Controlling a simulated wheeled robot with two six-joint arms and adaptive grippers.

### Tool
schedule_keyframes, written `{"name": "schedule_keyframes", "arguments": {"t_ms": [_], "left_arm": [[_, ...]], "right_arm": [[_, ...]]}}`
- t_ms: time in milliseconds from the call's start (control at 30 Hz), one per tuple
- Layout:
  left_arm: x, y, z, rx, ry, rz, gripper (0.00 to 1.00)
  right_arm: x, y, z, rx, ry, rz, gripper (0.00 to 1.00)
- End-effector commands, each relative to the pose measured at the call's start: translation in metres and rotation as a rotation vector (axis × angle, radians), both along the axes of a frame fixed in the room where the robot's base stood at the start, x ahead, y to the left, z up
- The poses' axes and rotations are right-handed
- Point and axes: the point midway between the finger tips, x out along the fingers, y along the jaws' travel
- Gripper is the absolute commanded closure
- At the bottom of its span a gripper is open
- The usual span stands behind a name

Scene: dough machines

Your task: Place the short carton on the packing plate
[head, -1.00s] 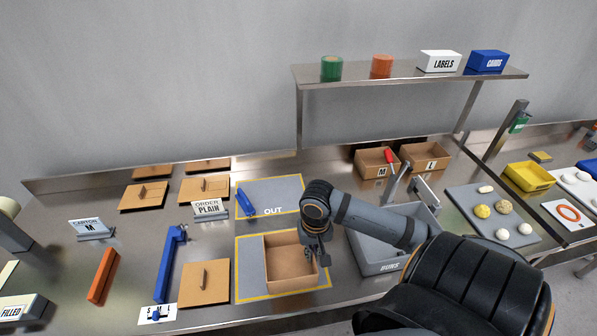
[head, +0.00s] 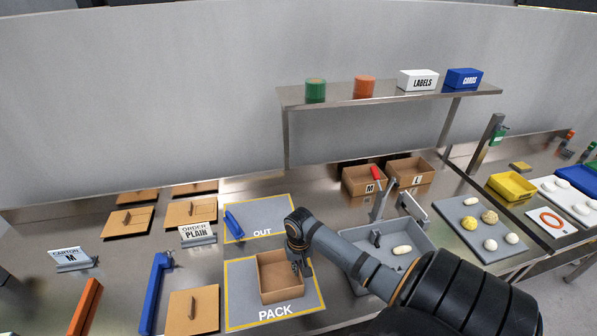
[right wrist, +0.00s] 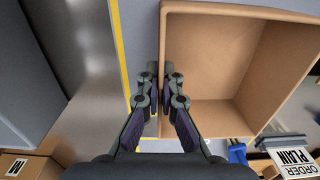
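The short carton (head: 282,295), a low, open, empty brown box, is upright over the grey, yellow-edged packing plate (head: 241,300) marked PACK. It appears to sit on the plate, but I cannot tell whether its base touches all round. My right gripper (head: 304,268) is at the carton's right wall. In the right wrist view the gripper (right wrist: 162,90) has one finger on each side of the carton's wall (right wrist: 230,12), closed on it. The plate's yellow edge runs beside the carton there, with a grey strip between. My left gripper is out of view.
The OUT plate (head: 262,212) with a blue tool lies behind the packing plate. Brown lids (head: 193,308) and an ORDER PLAIN sign (head: 198,235) stand left. M and L cartons (head: 411,170) stand behind.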

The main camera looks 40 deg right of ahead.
Motion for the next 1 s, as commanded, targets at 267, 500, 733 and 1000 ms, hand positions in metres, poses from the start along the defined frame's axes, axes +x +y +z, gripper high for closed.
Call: {"name": "schedule_keyframes", "arguments": {"t_ms": [267,500,733,1000], "left_arm": [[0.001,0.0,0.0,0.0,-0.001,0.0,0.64],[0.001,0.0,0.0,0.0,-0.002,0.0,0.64],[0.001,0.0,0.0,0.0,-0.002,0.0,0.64],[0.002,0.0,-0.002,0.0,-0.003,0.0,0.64]], "right_arm": [[0.0,0.0,-0.003,0.0,0.0,-0.001,0.9],[0.0,0.0,-0.003,0.0,0.0,-0.001,0.72],[0.0,0.0,0.001,-0.001,-0.001,0.0,0.72],[0.0,-0.002,0.055,-0.005,-0.004,0.003,0.72]]}}
